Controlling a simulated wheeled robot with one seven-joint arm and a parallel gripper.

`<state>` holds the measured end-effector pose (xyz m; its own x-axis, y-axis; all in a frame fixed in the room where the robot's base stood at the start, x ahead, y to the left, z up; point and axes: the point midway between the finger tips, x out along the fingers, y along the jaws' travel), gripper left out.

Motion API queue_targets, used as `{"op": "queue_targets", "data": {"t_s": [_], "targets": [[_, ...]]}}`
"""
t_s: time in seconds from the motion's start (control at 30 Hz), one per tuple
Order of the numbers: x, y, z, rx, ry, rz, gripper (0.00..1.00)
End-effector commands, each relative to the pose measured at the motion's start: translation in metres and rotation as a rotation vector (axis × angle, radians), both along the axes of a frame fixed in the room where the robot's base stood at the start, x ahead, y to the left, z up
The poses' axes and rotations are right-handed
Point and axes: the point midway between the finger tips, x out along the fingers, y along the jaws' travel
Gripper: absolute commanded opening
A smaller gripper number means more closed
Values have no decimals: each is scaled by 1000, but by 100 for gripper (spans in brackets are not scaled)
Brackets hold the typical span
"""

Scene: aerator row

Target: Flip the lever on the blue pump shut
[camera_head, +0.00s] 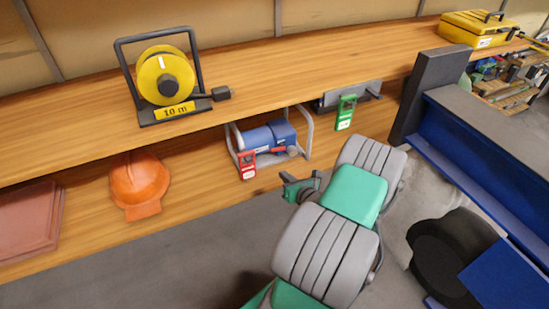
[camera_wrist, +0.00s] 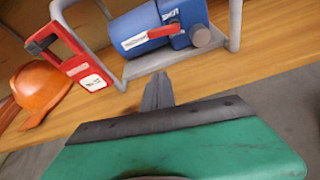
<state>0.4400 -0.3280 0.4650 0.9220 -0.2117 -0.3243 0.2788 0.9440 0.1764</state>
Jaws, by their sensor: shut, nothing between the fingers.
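The blue pump (camera_head: 268,137) lies in a grey tube frame on the lower shelf, below the wooden top. It also shows at the top of the wrist view (camera_wrist: 155,28), with a grey round knob (camera_wrist: 201,35) at its right end. A red tag-like piece with a loop (camera_wrist: 85,72) hangs at the frame's left side; it is also in the head view (camera_head: 248,168). I cannot tell for certain which part is the lever. My gripper (camera_wrist: 158,88) is shut and empty, in front of and below the pump, apart from it. In the head view my arm partly hides it (camera_head: 298,187).
An orange helmet (camera_head: 139,184) lies left of the pump. A grey unit with a green tag (camera_head: 345,112) is to its right. A yellow cable reel (camera_head: 163,78) stands on the top. Blue beams (camera_head: 480,150) are at the right. The floor in front is partly free.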

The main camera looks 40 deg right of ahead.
Motion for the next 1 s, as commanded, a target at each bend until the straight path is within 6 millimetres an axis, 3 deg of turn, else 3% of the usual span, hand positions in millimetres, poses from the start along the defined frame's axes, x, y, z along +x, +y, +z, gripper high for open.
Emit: {"op": "queue_targets", "data": {"t_s": [0.47, 0.53, 0.7, 1.0], "targets": [[90, -18, -36, -5, -1, 7, 0], [88, -23, -17, -9, -3, 1, 0], [86, -25, 3, -4, 0, 2, 0], [85, -26, 9, -2, 2, 2, 0]]}}
